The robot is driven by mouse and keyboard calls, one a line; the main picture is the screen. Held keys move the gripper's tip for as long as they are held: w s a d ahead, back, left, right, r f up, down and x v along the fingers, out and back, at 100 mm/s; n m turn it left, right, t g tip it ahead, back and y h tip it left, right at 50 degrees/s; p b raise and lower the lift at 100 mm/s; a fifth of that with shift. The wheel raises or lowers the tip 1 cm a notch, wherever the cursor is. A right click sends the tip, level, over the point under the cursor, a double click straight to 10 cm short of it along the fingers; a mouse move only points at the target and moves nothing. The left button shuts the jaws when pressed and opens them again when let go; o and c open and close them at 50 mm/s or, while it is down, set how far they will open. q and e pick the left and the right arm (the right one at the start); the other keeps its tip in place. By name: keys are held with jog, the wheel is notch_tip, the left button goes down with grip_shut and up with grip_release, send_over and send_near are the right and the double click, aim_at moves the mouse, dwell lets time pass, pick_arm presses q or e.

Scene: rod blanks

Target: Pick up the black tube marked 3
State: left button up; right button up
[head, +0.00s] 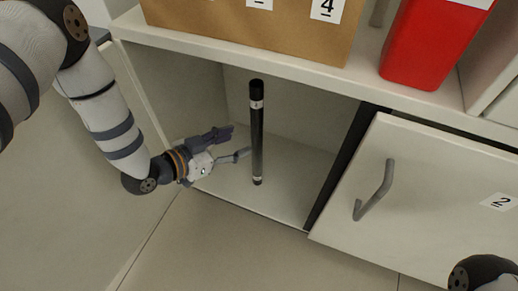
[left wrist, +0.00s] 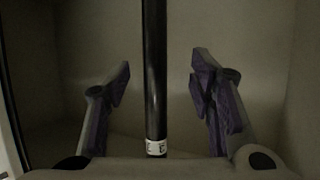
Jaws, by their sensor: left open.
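A black tube (head: 257,130) with a white band near each end stands nearly upright inside the open cabinet compartment. The marking on its bands is too small to read surely. In the left wrist view the tube (left wrist: 154,75) runs from top to bottom between my two fingers, with a gap on each side. My left gripper (head: 240,140) is open, low in the compartment, just left of the tube in the head view. My right gripper is out of view.
The compartment's floor (head: 285,195) is otherwise clear. A door (head: 430,200) marked 2 with a grey handle (head: 376,190) is at the right. On the shelf above are a brown box (head: 200,18), with a 4 label, and a red container (head: 425,45).

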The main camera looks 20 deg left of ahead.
aim_at(252, 139)
pick_arm(q)
jog(key=b+x, duration=0.2)
jog(key=x, duration=0.2)
jog(key=b+x, duration=0.1)
jog(key=x, duration=0.3)
jog(key=shift+s+d+f+b, duration=0.2)
jog(key=shift+d+b, duration=0.05)
jog(key=shift+b, duration=0.1)
jog(key=shift+w+d, duration=0.1)
jog(key=shift+w, duration=0.15)
jog(key=shift+r, duration=0.2)
jog(key=shift+c, duration=0.7)
grip_shut()
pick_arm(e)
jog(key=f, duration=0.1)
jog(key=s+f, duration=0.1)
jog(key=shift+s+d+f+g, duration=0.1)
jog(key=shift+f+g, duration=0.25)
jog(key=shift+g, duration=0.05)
